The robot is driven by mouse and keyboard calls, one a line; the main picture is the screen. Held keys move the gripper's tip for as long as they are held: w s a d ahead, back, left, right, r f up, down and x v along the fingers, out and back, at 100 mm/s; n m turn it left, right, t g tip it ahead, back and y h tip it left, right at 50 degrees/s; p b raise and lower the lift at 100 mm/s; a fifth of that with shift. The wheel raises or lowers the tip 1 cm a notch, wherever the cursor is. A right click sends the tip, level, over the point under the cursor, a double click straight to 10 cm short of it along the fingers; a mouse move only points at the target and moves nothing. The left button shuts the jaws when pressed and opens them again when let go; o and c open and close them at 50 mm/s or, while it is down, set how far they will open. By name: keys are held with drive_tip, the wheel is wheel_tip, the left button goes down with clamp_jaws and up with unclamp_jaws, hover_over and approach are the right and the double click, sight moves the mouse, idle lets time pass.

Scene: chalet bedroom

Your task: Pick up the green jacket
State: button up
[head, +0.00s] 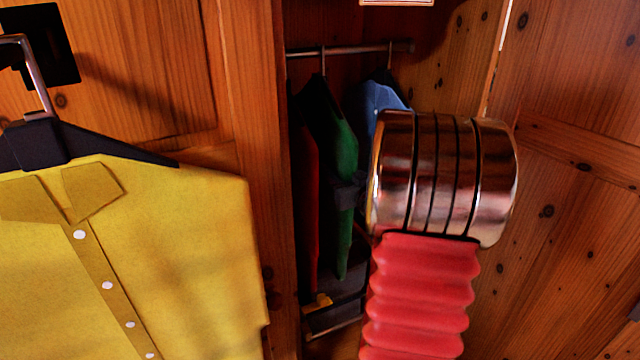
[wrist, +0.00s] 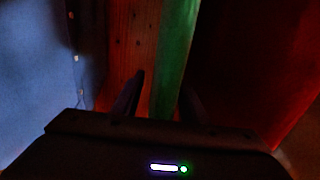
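The green jacket (head: 343,150) hangs on a dark hanger from the rail inside the wardrobe, seen nearly edge-on in the head view. My gripper (head: 348,190) shows as a dark shape at the jacket's edge, partly hidden by my arm. In the wrist view the jacket (wrist: 177,50) is a vertical green strip running down between the two dark fingers of my gripper (wrist: 163,98). The fingers are apart, with a gap between the left finger and the cloth. The fingertips are dim, and I cannot tell whether the right one touches the jacket.
A red garment (head: 311,200) hangs left of the green one, and a blue garment (head: 376,100) hangs right, on the same metal rail (head: 350,50). A yellow shirt (head: 190,240) hangs outside at the left. Wooden panels (head: 565,230) bound the narrow opening. A dark item lies below.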

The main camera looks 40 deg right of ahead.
clamp_jaws()
drive_tip(key=shift+r, duration=0.1)
idle(1.1)
